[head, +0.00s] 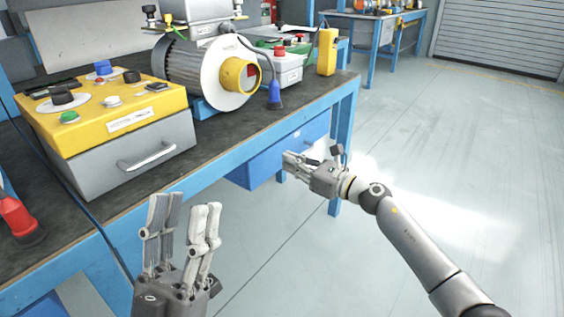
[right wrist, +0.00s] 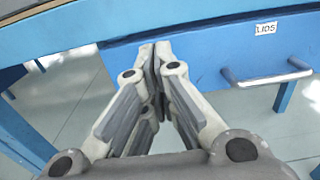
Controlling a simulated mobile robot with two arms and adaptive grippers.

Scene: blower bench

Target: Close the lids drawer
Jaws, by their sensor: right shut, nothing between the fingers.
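The lids drawer (head: 262,172) is a blue drawer under the bench top. In the right wrist view its blue front (right wrist: 205,60) carries a white "LIDS" label (right wrist: 265,28) and a grey bar handle (right wrist: 268,78). How far it stands out from the bench is hard to tell. My right gripper (head: 287,157) is shut and empty in front of the drawer, hiding part of its front. In the wrist view its fingertips (right wrist: 155,48) overlap the left part of the front, left of the handle; contact is unclear. My left gripper (head: 188,202) is open and empty, pointing up before the bench.
The bench top (head: 215,138) holds a yellow-topped control box (head: 115,115), a blower (head: 205,75) with a yellow outlet, and a red-and-black tool (head: 18,215) at the left. A blue bench leg (head: 347,115) stands beside the drawer. Open floor (head: 440,140) lies to the right.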

